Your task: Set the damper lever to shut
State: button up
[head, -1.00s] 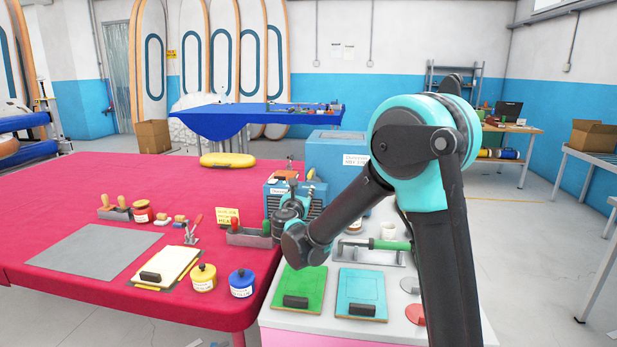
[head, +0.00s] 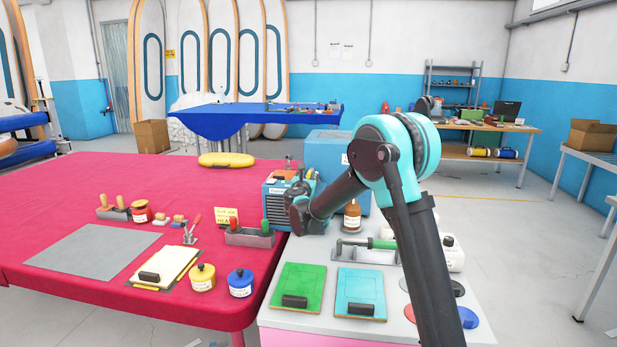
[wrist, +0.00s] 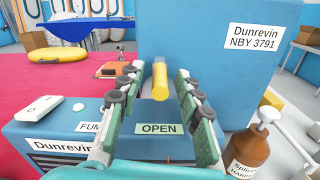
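In the wrist view a yellow cylindrical handle (wrist: 160,82), apparently the damper lever, stands over the top of a low blue unit (wrist: 35,132). A plate reading OPEN (wrist: 159,128) is on the near side of the handle. Its pivot and any shut mark are hidden. My gripper (wrist: 158,74) is open, one finger on each side of the handle, with a visible gap on both sides. In the head view the blue unit (head: 275,206) stands at the table's right edge, and my arm hides most of the gripper there.
A taller blue cabinet (wrist: 215,65) stands right behind the unit. A brown bottle (wrist: 250,150) is close on the right. A white object (wrist: 38,108) lies on the unit's left. Green (head: 298,285) and light blue (head: 361,290) boards lie on the white bench.

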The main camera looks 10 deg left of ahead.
grip_shut()
dwell(0.3)
